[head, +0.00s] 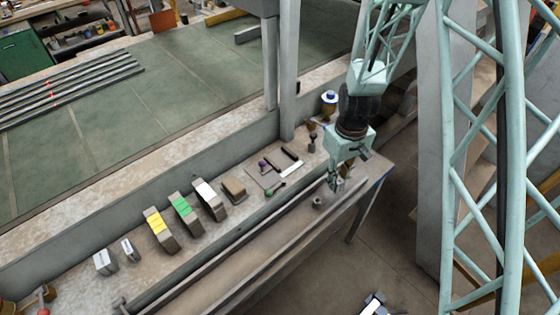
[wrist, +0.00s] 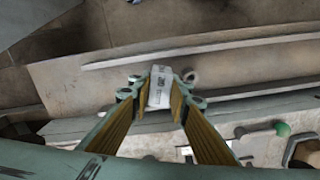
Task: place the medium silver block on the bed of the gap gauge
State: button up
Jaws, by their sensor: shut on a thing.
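My gripper (wrist: 152,92) is shut on a small pale silver block (wrist: 160,86) with dark print on its face. In the head view my gripper (head: 335,182) is above the right end of the bench, over the railed channel, and the block cannot be made out there. A flat grey plate with a dark bar and a white bar, which looks like the gap gauge (head: 265,178), lies on the bench to the left of my gripper. The held block is apart from it. Two small silver blocks, one larger (head: 105,262) and one smaller (head: 130,250), stand at the bench's left.
Yellow-faced (head: 160,230), green-faced (head: 185,210) and white-faced (head: 210,199) boxes stand in a row, with a brown block (head: 233,190) beside them. A green-knobbed tool (head: 275,188) lies near the plate. A small round post (head: 317,202) stands near my gripper. Long rails (head: 240,255) edge the bench front.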

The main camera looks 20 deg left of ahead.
jog(key=s+a+r+n, duration=0.1)
jog(key=s+a+r, duration=0.1)
jog(key=a, duration=0.4)
jog(key=s+a+r+n, duration=0.1)
jog(key=s+a+r, duration=0.2)
jog(key=s+a, duration=0.2)
jog(key=s+a+r+n, duration=0.1)
jog(key=s+a, duration=0.3)
jog(key=a, duration=0.4)
jog(key=shift+a+r, duration=0.35)
jog(key=shift+r, duration=0.3)
jog(key=shift+s+a+r, duration=0.25)
jog(key=shift+s+a, duration=0.2)
jog(key=shift+a, duration=0.05)
jog(key=shift+w, duration=0.1)
jog(key=p, duration=0.2)
send_over(281, 161)
jog(key=shift+w+f, duration=0.1)
jog(key=shift+f, duration=0.65)
jog(key=shift+f, duration=0.1)
jog(key=shift+f, duration=1.7)
jog(key=shift+f, duration=0.2)
